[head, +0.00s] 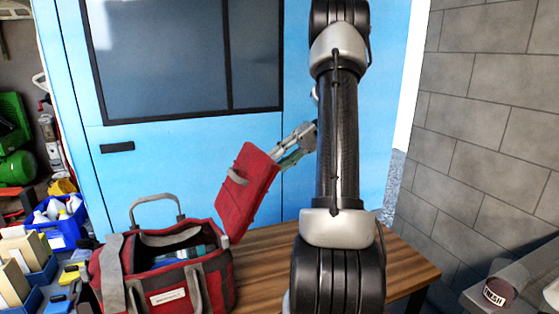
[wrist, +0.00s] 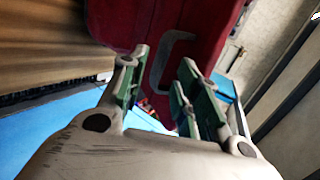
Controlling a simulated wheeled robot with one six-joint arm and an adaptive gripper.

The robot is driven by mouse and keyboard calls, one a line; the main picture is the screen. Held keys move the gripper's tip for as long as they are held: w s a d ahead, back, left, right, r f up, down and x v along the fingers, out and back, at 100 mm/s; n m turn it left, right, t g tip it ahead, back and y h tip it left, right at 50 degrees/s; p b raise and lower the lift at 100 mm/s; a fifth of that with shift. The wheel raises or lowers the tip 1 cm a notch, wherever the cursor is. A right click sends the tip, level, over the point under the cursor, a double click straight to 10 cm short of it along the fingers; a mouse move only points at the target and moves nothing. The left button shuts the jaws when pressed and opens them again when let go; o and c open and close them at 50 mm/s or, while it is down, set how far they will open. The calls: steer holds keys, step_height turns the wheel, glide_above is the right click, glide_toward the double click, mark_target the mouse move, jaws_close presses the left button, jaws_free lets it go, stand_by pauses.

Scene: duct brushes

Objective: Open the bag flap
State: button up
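The red bag (head: 215,272) with grey straps stands on the wooden table at the lower left of the head view. Its top is open, and blue-grey contents show inside. The red flap (head: 249,198) stands raised and tilted at the bag's right side, with a grey loop (head: 237,175) on it. My gripper (head: 286,155) is at the flap's upper right edge. In the wrist view, my gripper (wrist: 155,88) has its green-padded fingers apart, with the red flap (wrist: 190,25) just past the tips. A grey loop (wrist: 166,62) shows between them. Contact is unclear.
The wooden table (head: 265,262) has bare room right of the bag. A blue cabinet (head: 180,170) stands behind it, and a grey block wall (head: 490,120) is at the right. Blue bins (head: 60,225) with bottles and boxes crowd the left. A cup (head: 498,291) sits at the lower right.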

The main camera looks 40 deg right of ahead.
steer(key=v, duration=1.1)
steer(key=shift+d+r, duration=0.15)
steer(key=shift+d, duration=0.05)
steer(key=shift+s, duration=0.15)
